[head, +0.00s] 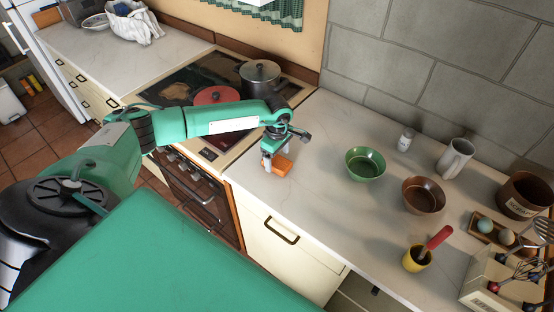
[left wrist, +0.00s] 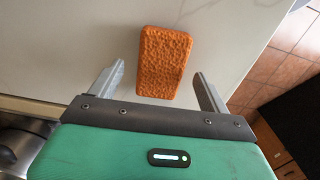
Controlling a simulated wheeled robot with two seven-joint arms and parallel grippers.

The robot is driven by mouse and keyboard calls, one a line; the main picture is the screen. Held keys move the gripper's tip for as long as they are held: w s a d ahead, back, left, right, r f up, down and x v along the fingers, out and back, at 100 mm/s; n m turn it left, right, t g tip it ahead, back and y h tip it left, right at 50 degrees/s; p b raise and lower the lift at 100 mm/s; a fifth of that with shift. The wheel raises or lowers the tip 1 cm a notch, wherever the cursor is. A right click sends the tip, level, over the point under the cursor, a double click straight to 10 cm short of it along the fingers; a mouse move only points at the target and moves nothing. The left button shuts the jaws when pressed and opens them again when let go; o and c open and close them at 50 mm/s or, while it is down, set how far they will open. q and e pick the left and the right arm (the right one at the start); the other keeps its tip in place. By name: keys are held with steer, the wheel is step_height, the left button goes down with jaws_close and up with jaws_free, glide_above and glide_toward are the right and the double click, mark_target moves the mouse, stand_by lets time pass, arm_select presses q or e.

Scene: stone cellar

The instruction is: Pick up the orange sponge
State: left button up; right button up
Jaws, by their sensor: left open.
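The orange sponge (head: 281,167) lies on the pale countertop near its front left edge, beside the stove. In the left wrist view the orange sponge (left wrist: 163,63) is a rough rectangular block between the two finger lines, mostly beyond the fingertips. My left gripper (head: 267,161) is just left of the sponge in the head view, above the counter. In the left wrist view my left gripper (left wrist: 158,78) has its fingers spread, with a gap on each side of the sponge. It holds nothing. My right gripper is not in view.
To the right stand a green bowl (head: 365,164), a brown bowl (head: 423,195) and a yellow cup (head: 416,258). The counter around the sponge is clear.

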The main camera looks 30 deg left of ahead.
mark_target(277, 161)
arm_select(q)
steer(key=shift+f, duration=0.75)
steer(key=c, duration=1.1)
steer(key=shift+o, duration=0.2)
steer(key=shift+r, duration=0.55)
step_height(277, 161, up, 19)
steer(key=b, duration=0.6)
steer(key=shift+b, duration=0.35)
